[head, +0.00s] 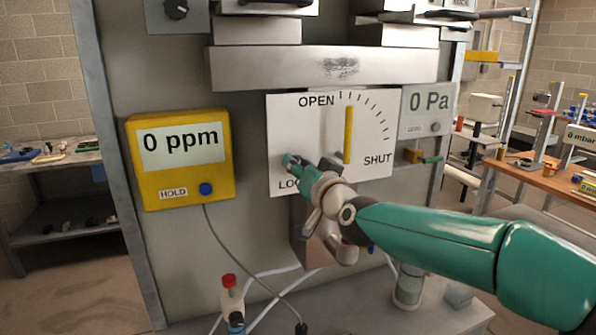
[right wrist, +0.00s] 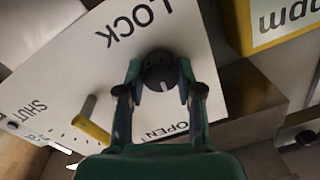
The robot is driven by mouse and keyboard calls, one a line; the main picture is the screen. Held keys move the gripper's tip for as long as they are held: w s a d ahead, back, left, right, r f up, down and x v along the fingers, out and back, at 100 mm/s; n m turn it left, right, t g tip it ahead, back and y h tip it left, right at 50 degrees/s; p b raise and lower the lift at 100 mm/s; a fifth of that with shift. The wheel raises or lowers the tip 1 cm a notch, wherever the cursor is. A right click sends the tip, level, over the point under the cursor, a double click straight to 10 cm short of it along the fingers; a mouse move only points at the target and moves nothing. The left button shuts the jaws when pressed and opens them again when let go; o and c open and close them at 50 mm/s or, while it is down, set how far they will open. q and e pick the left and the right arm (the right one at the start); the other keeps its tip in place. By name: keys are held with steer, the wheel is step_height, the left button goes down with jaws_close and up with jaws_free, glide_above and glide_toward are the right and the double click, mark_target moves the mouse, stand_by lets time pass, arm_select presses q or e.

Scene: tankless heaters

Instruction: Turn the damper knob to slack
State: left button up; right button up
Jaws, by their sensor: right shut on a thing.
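The damper knob (right wrist: 157,66) is a small dark round knob with a pale pointer line, on the white damper plate (head: 290,120). My right gripper (head: 291,161) is at the plate's lower left and hides the knob in the head view. In the right wrist view my right gripper (right wrist: 160,84) has a finger on each side of the knob and is shut on it. The word LOCK is printed beside the knob; no slack mark is readable. A yellow lever (head: 348,134) stands nearly upright between OPEN and SHUT marks. My left gripper is not in view.
A yellow meter (head: 180,190) reading 0 ppm hangs left of the plate. A grey gauge (head: 428,108) reading 0 Pa is on the right. A metal ledge (head: 325,68) juts out above the plate. A red-capped bottle (head: 231,300) and hoses are below.

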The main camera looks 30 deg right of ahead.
steer(key=o, duration=1.2)
steer(key=shift+c, duration=0.2)
steer(key=s+a, duration=0.2)
steer(key=s, duration=0.9)
steer(key=shift+s+a, duration=0.15)
steer(key=shift+s, duration=0.25)
steer(key=shift+f, duration=0.1)
